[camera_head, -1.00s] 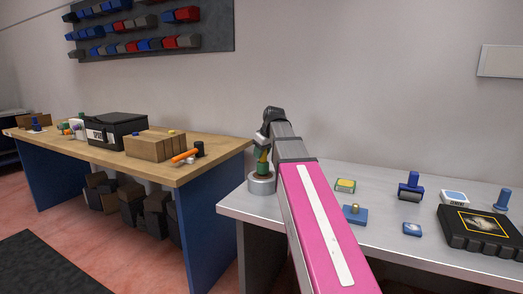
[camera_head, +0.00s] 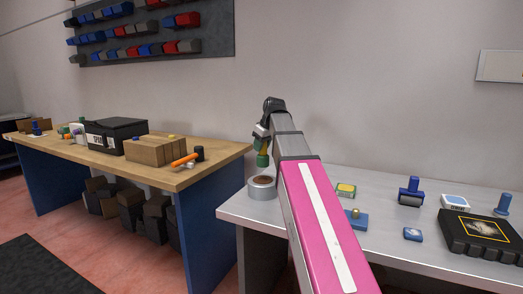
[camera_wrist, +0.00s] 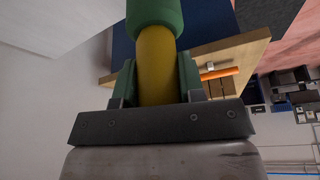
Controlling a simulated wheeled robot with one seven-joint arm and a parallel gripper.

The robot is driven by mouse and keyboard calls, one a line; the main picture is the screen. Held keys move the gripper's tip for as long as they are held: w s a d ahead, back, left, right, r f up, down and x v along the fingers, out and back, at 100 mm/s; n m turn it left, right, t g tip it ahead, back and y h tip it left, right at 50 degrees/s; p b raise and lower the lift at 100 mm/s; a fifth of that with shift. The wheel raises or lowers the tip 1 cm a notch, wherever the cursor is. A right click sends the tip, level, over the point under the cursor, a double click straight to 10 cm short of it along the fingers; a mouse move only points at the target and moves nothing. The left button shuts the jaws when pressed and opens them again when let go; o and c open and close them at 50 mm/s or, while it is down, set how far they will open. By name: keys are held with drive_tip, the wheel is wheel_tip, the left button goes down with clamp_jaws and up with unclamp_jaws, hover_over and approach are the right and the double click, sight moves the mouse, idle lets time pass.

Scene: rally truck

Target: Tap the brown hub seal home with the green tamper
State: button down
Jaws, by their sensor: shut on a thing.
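My gripper (camera_head: 262,138) is shut on the green tamper (camera_head: 262,160), which hangs upright with its green head down. In the wrist view the fingers (camera_wrist: 157,82) clasp the tamper's yellow grip (camera_wrist: 157,65); its wide green end (camera_wrist: 155,18) shows at the top. The grey round hub (camera_head: 262,191) stands at the left end of the metal bench. The brown seal (camera_head: 262,180) shows at the hub's top, just below the tamper. A small gap appears between tamper and hub. How deep the seal sits is too small to tell.
A wooden bench (camera_head: 90,152) with boxes and an orange-handled tool (camera_head: 185,160) stands left.

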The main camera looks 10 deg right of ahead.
sight(261, 159)
wheel_tip(261, 159, down, 6)
drive_tip(key=shift+f, duration=0.1)
drive_tip(key=shift+r, duration=1.6)
drive_tip(key=shift+r, duration=0.1)
drive_tip(key=shift+r, duration=2.45)
drive_tip(key=shift+s, duration=0.1)
